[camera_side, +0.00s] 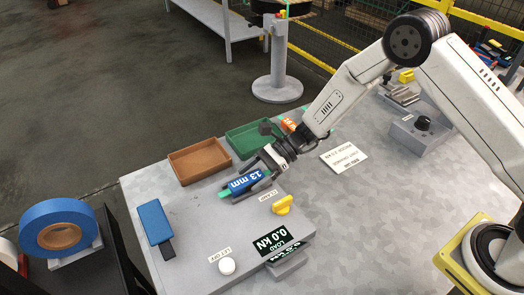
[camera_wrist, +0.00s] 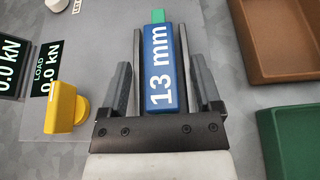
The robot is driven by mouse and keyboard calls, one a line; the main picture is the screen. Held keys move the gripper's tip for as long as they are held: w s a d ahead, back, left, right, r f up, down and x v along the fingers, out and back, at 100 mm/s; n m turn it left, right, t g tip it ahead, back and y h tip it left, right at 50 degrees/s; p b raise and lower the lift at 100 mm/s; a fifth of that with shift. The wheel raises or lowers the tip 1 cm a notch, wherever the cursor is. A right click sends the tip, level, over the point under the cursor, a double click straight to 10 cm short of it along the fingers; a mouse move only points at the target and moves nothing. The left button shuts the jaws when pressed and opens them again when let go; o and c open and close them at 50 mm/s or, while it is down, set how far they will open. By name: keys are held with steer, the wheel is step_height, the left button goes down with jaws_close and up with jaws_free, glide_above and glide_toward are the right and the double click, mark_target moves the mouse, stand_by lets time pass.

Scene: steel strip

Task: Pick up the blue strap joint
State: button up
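The blue strap joint (camera_side: 245,184) is a blue block marked "13 mm" with green strap showing at its end. It lies on the grey test plate, and in the wrist view (camera_wrist: 160,65) it points straight away from me. My gripper (camera_side: 262,172) is low over its near end, reaching in from the upper right. In the wrist view my open gripper (camera_wrist: 161,85) has one finger on each side of the block, with gaps left and right. Dark upright pieces stand close along both sides of the block. Whether they touch it I cannot tell.
A yellow clamp knob (camera_side: 282,204) and a load display (camera_side: 272,240) reading 0.0 kN are close by. A brown tray (camera_side: 172,166) and a green tray (camera_side: 238,139) lie behind. A blue dark-handled object (camera_side: 154,222) is at left. A white button (camera_side: 227,266) is in front.

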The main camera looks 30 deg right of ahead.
jaws_close()
steer(key=shift+r, duration=0.1)
steer(key=shift+r, duration=0.8)
steer(key=s+d+r, duration=0.5)
steer(key=s+r, duration=0.6)
steer(key=s, duration=0.2)
steer(key=shift+r, duration=0.1)
